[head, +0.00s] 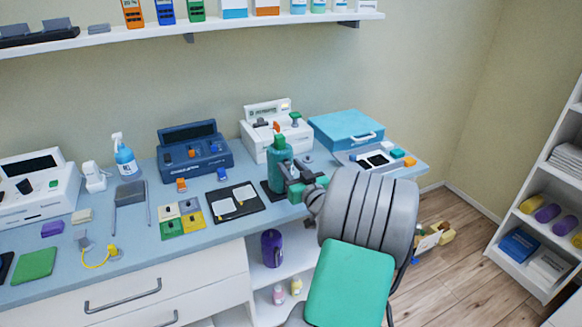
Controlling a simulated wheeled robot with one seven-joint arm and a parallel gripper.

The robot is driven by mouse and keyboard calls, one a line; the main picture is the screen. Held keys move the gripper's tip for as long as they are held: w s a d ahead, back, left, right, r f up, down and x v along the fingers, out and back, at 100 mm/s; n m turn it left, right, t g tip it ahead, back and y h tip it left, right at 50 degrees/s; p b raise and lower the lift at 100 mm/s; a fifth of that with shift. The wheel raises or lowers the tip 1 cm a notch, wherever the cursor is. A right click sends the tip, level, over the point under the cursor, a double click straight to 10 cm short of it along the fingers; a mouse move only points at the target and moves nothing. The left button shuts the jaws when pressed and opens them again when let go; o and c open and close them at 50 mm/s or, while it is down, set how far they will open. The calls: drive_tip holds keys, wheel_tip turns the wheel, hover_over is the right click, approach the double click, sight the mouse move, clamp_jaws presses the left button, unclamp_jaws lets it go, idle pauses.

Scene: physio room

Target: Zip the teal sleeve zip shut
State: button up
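A teal upright sleeve (279,164) stands on a dark base near the right part of the counter. A dark green piece and a small orange tab (276,127) show at its top. I cannot make out the zip line or its slider clearly. My gripper (289,174) is at the right side of the sleeve, low on it, and overlaps it in the picture. The fingers are small and partly merged with the sleeve, so I cannot tell whether they touch it or hold anything.
Behind the sleeve stands a white device (262,145), with a blue case (345,128) to its right. A black two-pad board (243,217) lies left of the sleeve. A dark blue device (177,158) stands further left. A wall shelf (110,35) runs above.

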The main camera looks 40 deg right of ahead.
clamp_jaws()
idle(1.4)
